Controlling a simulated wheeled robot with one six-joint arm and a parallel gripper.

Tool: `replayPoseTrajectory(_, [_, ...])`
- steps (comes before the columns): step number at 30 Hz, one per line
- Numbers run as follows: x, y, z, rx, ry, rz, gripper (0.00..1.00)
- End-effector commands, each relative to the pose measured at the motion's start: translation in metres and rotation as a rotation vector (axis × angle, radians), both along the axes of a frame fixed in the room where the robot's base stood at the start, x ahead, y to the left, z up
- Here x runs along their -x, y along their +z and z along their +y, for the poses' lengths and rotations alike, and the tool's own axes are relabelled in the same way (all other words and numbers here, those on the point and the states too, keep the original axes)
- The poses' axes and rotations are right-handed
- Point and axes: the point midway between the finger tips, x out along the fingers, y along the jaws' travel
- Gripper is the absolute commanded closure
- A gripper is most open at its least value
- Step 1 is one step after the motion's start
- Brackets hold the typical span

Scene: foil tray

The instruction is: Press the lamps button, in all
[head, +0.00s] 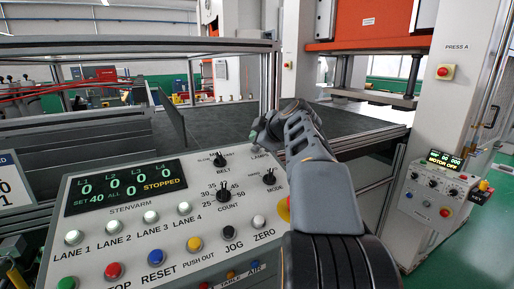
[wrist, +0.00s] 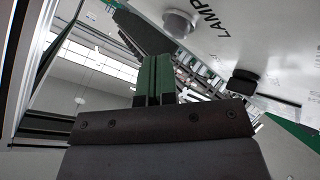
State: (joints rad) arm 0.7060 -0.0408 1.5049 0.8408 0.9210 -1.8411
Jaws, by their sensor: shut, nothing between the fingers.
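The grey panel (head: 110,235) carries the lamps label (head: 260,155) near its upper right corner. In the wrist view a pale round button (wrist: 180,22) stands on the panel beside the partly cut-off word LAMP. My gripper (head: 259,133) is over that corner in the head view and mostly covers the button there. In the wrist view my gripper (wrist: 157,60) is shut and empty, its green fingertips a little below the button in the picture. I cannot tell whether they touch it.
The belt knob (head: 221,160) and mode knob (head: 269,178) sit close to the lamps label. A dark display (head: 125,190) reads STOPPED. Several white and coloured buttons line the lower panel. A metal frame (head: 140,45) rises behind, and a second control box (head: 437,190) stands at right.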

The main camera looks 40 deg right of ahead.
Motion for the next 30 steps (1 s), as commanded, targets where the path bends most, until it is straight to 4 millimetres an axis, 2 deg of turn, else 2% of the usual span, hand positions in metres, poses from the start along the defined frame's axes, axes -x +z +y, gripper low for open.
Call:
replayPoseTrajectory(17, [0.013,0.045,0.001,0.002,-0.001,0.000,1.00])
replayPoseTrajectory(30, [0.014,0.047,0.002,0.000,-0.001,-0.001,1.00])
